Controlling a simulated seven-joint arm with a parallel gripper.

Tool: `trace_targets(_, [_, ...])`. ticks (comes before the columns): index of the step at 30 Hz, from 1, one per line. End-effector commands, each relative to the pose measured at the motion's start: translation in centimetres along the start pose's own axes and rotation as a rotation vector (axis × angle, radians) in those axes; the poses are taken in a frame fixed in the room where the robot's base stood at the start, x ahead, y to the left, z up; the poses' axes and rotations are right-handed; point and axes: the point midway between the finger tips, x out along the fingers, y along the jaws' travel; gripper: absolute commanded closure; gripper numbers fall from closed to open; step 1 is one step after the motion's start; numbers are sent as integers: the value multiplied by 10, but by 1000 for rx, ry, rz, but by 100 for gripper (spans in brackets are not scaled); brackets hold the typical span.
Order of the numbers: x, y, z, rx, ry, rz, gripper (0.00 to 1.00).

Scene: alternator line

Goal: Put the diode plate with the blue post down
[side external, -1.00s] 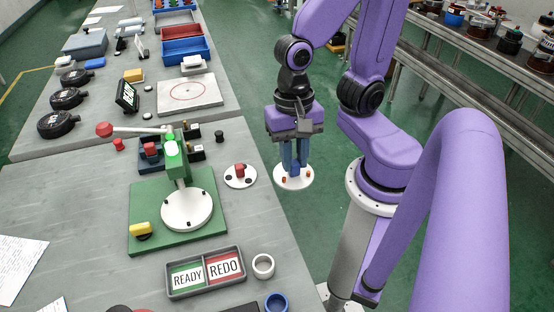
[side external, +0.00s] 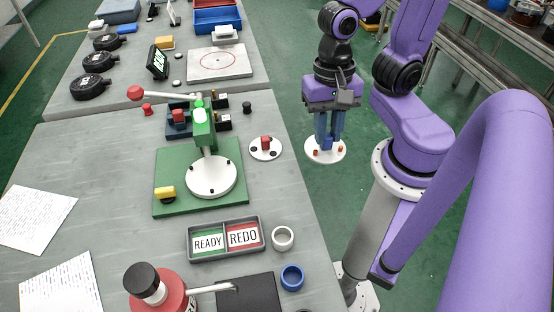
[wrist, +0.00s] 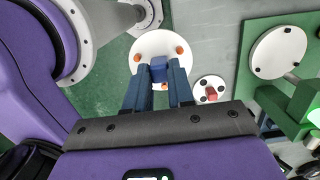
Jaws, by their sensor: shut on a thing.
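The diode plate with the blue post is a white disc (side external: 325,154) with small orange studs. My gripper (side external: 328,138) points down and is shut on its blue post (wrist: 158,70). The plate hangs level beyond the right edge of the grey bench, with green floor behind it in the side view. Nothing visible touches it from below. A similar white plate with a red post (side external: 266,143) lies on the bench near that edge; it also shows in the wrist view (wrist: 209,90). The fingers partly hide the blue post in the side view.
A green press (side external: 205,130) with a white round table (side external: 211,178) stands left of the red-post plate. A tray marked READY and REDO (side external: 225,239) lies in front. A white ring (side external: 283,239) and a blue ring (side external: 292,278) sit near the bench edge.

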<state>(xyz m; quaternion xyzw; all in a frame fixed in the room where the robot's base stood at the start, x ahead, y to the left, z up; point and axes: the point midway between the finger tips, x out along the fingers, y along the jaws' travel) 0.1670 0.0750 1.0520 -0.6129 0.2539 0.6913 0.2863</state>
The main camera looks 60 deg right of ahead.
Motion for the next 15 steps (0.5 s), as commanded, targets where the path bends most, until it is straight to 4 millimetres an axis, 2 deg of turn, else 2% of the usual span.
trace_targets(15, [21,-50,-21,1,0,2,100])
